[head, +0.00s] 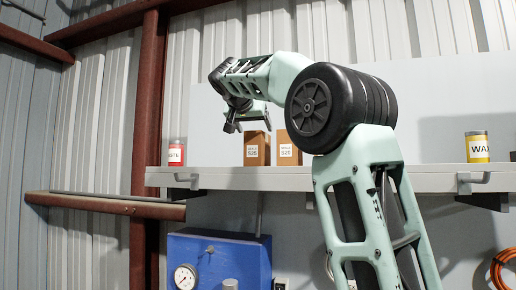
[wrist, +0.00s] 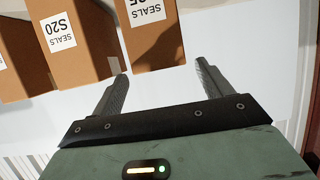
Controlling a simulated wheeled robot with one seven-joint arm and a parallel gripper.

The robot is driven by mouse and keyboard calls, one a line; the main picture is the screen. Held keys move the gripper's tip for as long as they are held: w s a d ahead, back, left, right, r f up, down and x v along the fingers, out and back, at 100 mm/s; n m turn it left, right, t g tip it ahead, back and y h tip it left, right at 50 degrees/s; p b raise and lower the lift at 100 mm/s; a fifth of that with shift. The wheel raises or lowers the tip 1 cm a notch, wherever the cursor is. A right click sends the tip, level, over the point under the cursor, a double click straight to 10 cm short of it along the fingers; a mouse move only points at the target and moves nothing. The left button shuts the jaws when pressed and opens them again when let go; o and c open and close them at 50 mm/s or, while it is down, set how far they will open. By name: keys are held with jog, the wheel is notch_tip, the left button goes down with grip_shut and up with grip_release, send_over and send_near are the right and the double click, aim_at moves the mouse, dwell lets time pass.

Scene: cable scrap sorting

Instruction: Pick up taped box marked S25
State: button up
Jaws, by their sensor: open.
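The box marked S25 is a brown carton with a white label. In the wrist view the S25 box (wrist: 155,52) is upside down, its label partly cut off by the top edge, so I read only the end of the mark. In the head view it is the left brown box (head: 257,156) on the shelf. My gripper (wrist: 161,70) is open and empty, with its two fingertips near the box's near edge, one toward each side. In the head view my gripper (head: 246,128) is at the upper left of this box. I cannot tell whether the fingers touch it.
A similar box marked S20 (wrist: 85,55) stands close on the left in the wrist view, with another box (wrist: 15,80) beyond it. The shelf (head: 240,180) also holds a red can (head: 176,154) at left and a yellow can (head: 477,147) at right.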

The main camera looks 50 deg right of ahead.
jog(key=p+x, duration=0.2)
jog(key=x, duration=0.2)
jog(key=shift+w+d+f+p, duration=0.1)
jog(key=shift+w+d+p, duration=0.1)
jog(key=shift+p, duration=0.15)
jog(key=shift+w+d+f, duration=0.1)
jog(key=shift+d+f, duration=0.05)
jog(key=shift+f, duration=0.1)
jog(key=c, duration=1.2)
jog(key=shift+c, duration=0.3)
jog(key=shift+r, duration=0.2)
